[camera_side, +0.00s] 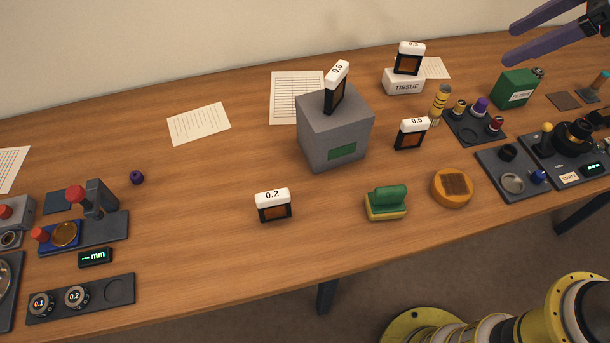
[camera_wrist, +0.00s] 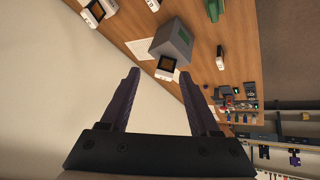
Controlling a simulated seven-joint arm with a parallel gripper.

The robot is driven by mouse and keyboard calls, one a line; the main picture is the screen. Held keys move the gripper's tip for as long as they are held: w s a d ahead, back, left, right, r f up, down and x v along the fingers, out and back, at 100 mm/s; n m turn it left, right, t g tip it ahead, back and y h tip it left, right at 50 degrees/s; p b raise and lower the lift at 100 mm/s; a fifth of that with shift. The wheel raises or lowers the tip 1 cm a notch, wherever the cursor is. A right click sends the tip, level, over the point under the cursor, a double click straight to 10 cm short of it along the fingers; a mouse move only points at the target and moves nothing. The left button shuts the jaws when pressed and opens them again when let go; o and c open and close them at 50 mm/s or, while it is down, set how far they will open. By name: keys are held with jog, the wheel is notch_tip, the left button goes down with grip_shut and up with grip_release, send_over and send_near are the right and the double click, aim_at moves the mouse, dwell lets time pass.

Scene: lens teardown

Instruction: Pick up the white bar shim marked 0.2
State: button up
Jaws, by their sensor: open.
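The white bar shim marked 0.2 (camera_side: 272,196) is a white bar on top of a small dark frame with an orange-brown window. It stands upright on the wooden table, front of centre, in the side view. My gripper (camera_side: 509,44) shows as two purple fingers at the top right, high above the table and far from this shim. In the wrist view my gripper (camera_wrist: 160,73) is open, with nothing held between the fingers. Several white-topped pieces show there, but I cannot tell which is marked 0.2.
Similar shims marked 0.6 (camera_side: 337,72), 0.3 (camera_side: 409,45) and 0.5 (camera_side: 413,124) stand on a grey box (camera_side: 317,149), a tissue box (camera_side: 403,87) and the table. A green-and-yellow block (camera_side: 386,203) lies right of the 0.2 shim.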

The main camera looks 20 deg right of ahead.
jog(key=w+a+f+n+g+y, duration=0.1)
jog(key=w+a+f+n, duration=0.2)
jog(key=w+a, duration=0.45)
jog(key=n+g, duration=0.4)
jog(key=g, duration=0.1)
send_near(268, 206)
jog(key=x, duration=0.4)
jog(key=d+x, duration=0.1)
jog(key=x, duration=0.1)
jog(key=shift+w+a+f, duration=0.15)
jog(key=shift+a+f, duration=0.05)
jog(key=shift+f, duration=0.25)
jog(key=shift+w+x, duration=0.2)
jog(key=shift+x, duration=1.05)
jog(key=shift+w+x, duration=0.2)
jog(key=shift+x, duration=1.1)
jog(key=shift+a, duration=0.1)
grip_shut()
